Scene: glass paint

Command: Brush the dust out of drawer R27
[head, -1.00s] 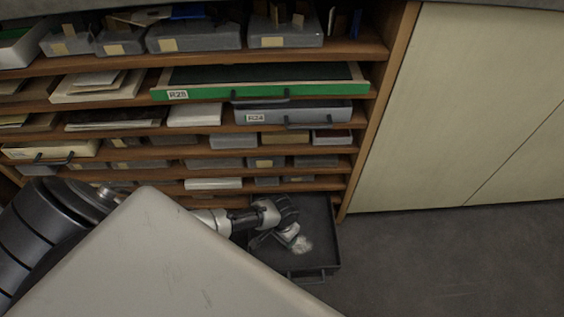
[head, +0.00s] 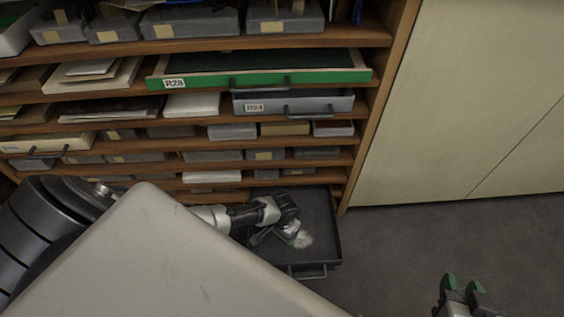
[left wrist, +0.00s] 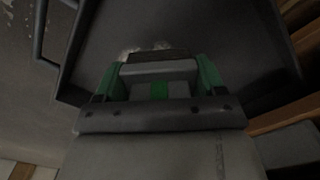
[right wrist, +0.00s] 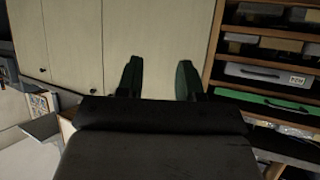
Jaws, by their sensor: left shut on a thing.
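A dark grey open drawer (head: 325,215) sticks out at the bottom of the shelf unit; I can read no label on it. Its floor also shows in the left wrist view (left wrist: 225,40). A patch of whitish dust (head: 304,241) lies in it, partly hidden by the gripper. My left gripper (head: 286,232) is low inside the drawer, beside the dust. Its green fingers (left wrist: 158,80) are shut on a brush (left wrist: 160,67), a pale block with a dark edge, close to pale specks. My right gripper (head: 463,290) is open and empty, away from the drawer; it also shows in the right wrist view (right wrist: 158,82).
Above are a green drawer (head: 300,78) labelled like R28 and a grey drawer (head: 330,103) labelled R24, both pulled out. Shelves hold boxes and papers. Pale cabinet doors (head: 460,100) stand at the right. The floor (head: 400,250) right of the drawer is clear.

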